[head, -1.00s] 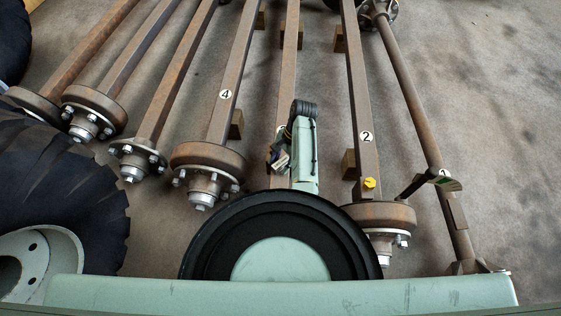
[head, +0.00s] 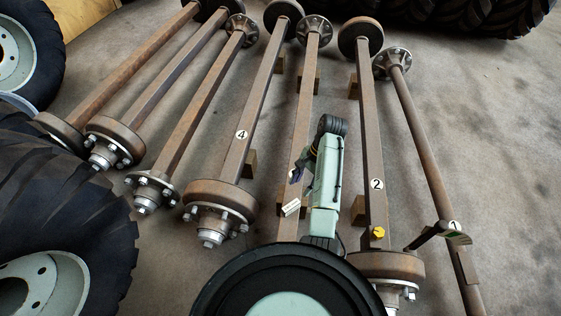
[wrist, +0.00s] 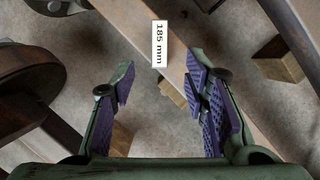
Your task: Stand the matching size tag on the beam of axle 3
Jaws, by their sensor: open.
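Axle 3's beam (head: 303,112) runs away from me between the beam of axle 4 (head: 263,92) and the beam of axle 2 (head: 370,120); my arm covers part of it and its number is hidden. A small white tag (head: 290,207) is at the beam's left side in the head view. In the wrist view the tag (wrist: 159,43) reads "185 mm" and overlaps the beam's edge, touching neither finger. Whether it stands fully upright is hard to tell. My gripper (wrist: 160,80) is open and empty, its fingers apart on either side below the tag.
A yellow piece (head: 378,233) sits on axle 2's beam. Wooden blocks (head: 358,210) support the beams. Large tyres (head: 60,200) stand at left. The floor at right is clear.

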